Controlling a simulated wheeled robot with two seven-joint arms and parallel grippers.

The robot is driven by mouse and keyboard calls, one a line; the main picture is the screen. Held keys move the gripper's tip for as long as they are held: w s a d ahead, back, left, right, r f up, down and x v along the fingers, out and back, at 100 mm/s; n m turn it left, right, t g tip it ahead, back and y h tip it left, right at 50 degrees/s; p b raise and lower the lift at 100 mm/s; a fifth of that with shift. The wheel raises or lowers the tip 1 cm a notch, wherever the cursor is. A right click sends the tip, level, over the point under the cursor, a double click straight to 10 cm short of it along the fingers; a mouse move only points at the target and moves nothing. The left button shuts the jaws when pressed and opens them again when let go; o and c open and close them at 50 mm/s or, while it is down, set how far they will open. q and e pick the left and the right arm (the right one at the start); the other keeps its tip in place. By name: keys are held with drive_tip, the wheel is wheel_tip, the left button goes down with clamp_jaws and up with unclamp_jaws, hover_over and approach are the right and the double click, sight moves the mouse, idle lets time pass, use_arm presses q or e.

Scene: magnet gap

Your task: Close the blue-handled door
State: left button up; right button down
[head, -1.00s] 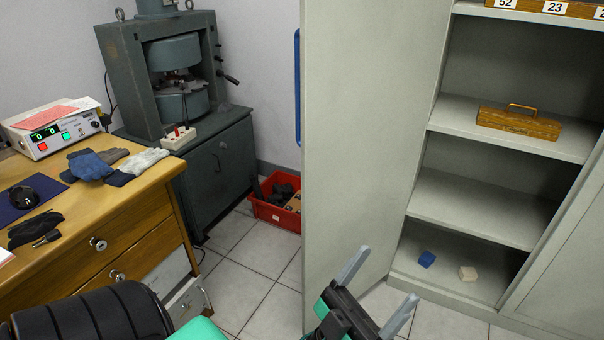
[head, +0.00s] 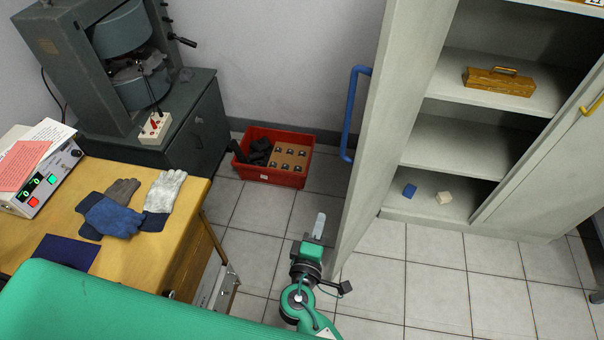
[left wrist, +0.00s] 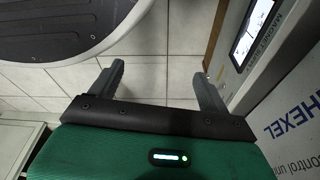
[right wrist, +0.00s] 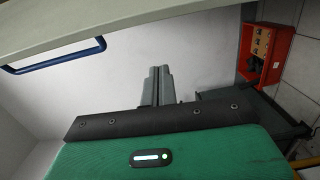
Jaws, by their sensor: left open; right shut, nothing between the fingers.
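The blue-handled door (head: 385,130) of the grey cabinet stands open, its bottom edge reaching out over the floor. Its blue handle (head: 350,115) is on the left face; in the right wrist view the handle (right wrist: 50,62) shows at upper left. My right gripper (head: 319,226) is shut and empty, low and left of the door's free edge. In the right wrist view its fingers (right wrist: 158,86) are together, below the door panel (right wrist: 130,20) and apart from the handle. My left gripper (left wrist: 162,84) is open and empty over floor tiles in the left wrist view; the head view does not show it.
A red crate (head: 243,178) stands on the floor by the back wall, left of the door. A wooden desk (head: 165,235) with gloves is at left. A yellow-handled door (head: 560,180) is at right. Tiled floor (head: 430,280) is clear before the cabinet.

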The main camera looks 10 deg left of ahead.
drive_tip(key=w+r+p, duration=0.1)
drive_tip(key=w+p, duration=0.1)
drive_tip(key=w, duration=0.8)
use_arm(q)
drive_tip(key=s+a+f+g+p, duration=0.1)
drive_tip(key=s+a+f, duration=0.2)
drive_tip(key=s, duration=0.5)
drive_tip(key=shift+s+a+f+p, duration=0.15)
drive_tip(key=shift+s+f+p, duration=0.2)
drive_tip(key=shift+f, duration=0.15)
use_arm(e)
drive_tip(key=d, duration=0.1)
drive_tip(key=s+d, duration=0.1)
drive_tip(key=d, duration=0.2)
drive_tip(key=shift+s+f, duration=0.15)
drive_tip(key=shift+s, duration=0.25)
